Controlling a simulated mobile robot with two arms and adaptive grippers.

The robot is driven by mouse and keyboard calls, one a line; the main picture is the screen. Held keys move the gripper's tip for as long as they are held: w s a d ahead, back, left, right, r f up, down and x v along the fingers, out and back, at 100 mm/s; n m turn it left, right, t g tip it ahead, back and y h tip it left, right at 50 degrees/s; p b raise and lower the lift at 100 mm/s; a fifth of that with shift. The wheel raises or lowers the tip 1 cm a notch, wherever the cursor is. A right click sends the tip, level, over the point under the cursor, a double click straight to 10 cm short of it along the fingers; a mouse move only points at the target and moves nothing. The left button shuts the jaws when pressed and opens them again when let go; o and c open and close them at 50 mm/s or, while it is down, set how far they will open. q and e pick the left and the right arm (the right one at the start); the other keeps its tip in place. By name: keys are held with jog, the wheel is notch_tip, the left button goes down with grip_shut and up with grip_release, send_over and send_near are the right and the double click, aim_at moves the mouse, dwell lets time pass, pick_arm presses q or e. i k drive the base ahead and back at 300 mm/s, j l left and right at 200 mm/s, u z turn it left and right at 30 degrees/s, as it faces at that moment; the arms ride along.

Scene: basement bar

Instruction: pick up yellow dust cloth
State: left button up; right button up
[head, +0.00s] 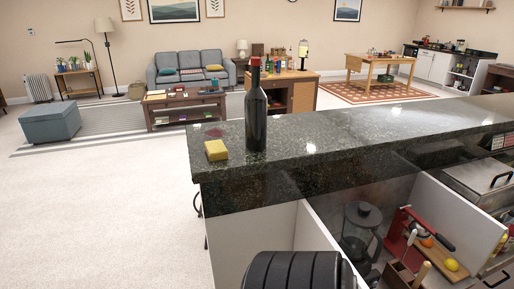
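The yellow dust cloth (216,150) looks like a small, thick folded block. It lies on the dark granite counter (330,150), near its left end. A dark bottle (256,115) stands upright just to the right of the cloth, with a small gap between them. Neither gripper is in view, so whether they are open or shut does not show. Only a black ribbed part, which seems to be mine, shows at the bottom edge, in front of the counter and apart from the cloth.
A small dark red item (213,131) lies behind the cloth. Below the counter, a compartment holds a French press (361,228), a lemon (451,265) and a cutting board. The carpet (90,210) left of the counter is clear. A blue-grey ottoman (50,124) stands farther back.

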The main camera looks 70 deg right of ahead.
aim_at(216, 150)
jog(key=z, duration=2.05)
jog(key=i+l+z, duration=0.1)
jog(key=z, duration=0.15)
